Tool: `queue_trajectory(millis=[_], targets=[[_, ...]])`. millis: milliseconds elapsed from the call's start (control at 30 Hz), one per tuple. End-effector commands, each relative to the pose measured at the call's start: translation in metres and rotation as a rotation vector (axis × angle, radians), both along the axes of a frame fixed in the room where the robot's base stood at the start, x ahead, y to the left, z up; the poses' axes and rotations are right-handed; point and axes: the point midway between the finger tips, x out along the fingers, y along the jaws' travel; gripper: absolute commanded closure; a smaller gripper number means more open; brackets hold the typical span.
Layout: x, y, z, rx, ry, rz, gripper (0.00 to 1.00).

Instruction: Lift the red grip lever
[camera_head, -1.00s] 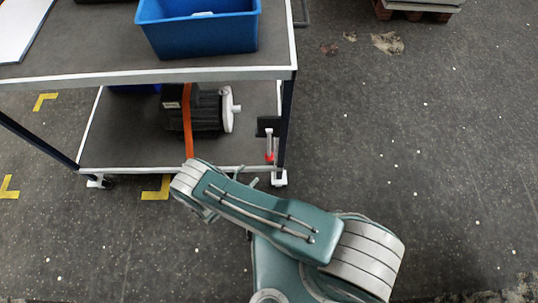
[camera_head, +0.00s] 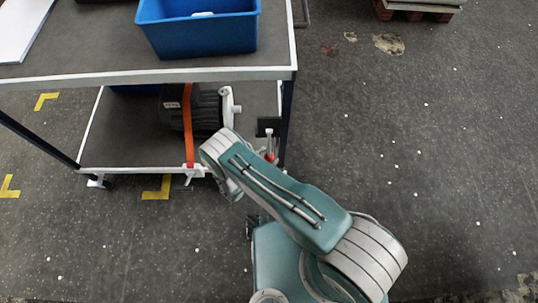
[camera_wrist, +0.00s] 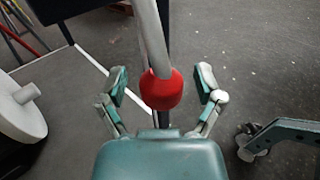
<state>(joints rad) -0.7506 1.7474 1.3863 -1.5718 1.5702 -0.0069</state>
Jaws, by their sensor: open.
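The red grip (camera_wrist: 161,90) of the lever is a rounded red knob on the end of a pale grey rod (camera_wrist: 150,35) in the wrist view. My gripper (camera_wrist: 163,83) is open, with one finger on each side of the knob and a visible gap on both sides. How near the fingertips are in depth is hard to tell. In the head view the lever's red part (camera_head: 269,156) shows small at the cart's right post, just past my arm. My gripper is hidden behind my arm there.
A cart's lower shelf (camera_head: 110,135) carries a dark motor (camera_head: 205,108) with an orange strap (camera_head: 187,125). A blue bin (camera_head: 200,35) stands on the top shelf.

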Motion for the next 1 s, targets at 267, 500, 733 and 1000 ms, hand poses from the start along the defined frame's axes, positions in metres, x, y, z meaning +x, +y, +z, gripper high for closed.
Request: queue_trajectory(millis=[267, 500, 733, 1000], targets=[[0.000, 0.000, 0.000, 0.000, 0.000, 0.000, 0.95], [0.000, 0.001, 0.000, 0.002, 0.003, 0.000, 1.00], [-0.007, 0.001, 0.003, 0.003, 0.054, 0.001, 1.00], [-0.029, 0.003, 0.013, 0.010, 0.231, 0.002, 1.00]])
